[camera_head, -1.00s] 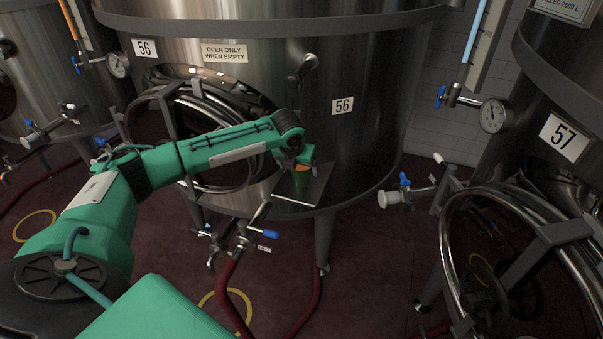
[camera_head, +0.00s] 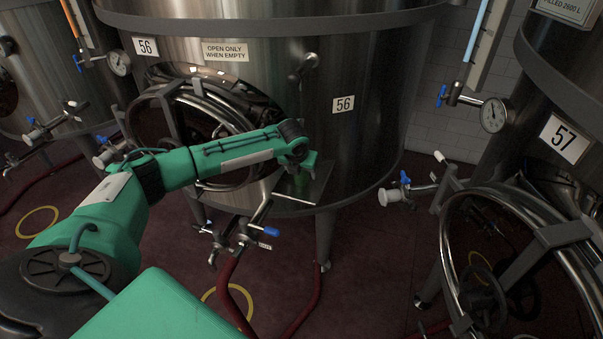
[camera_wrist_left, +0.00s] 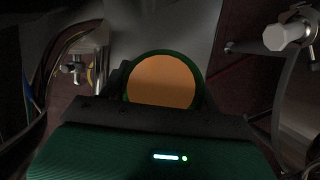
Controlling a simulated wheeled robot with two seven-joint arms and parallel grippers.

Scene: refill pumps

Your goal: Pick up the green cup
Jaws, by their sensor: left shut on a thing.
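The green cup (camera_wrist_left: 162,82) shows from above in the left wrist view, a round green rim around orange contents. My left gripper (camera_wrist_left: 162,106) is shut on it. In the head view my left gripper (camera_head: 300,168) is at the small metal shelf (camera_head: 318,190) on the front of tank 56. The cup shows there only as a dim green patch (camera_head: 302,183) below the gripper, mostly hidden. I cannot tell whether its base touches the shelf. My right gripper is not in view.
Tank 56 (camera_head: 370,130) stands right behind the shelf, with a round hatch (camera_head: 150,112) on its left. A valve with a blue handle (camera_head: 268,231) and a red hose (camera_head: 232,285) are below. Tank 57 (camera_head: 565,90) stands at the right.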

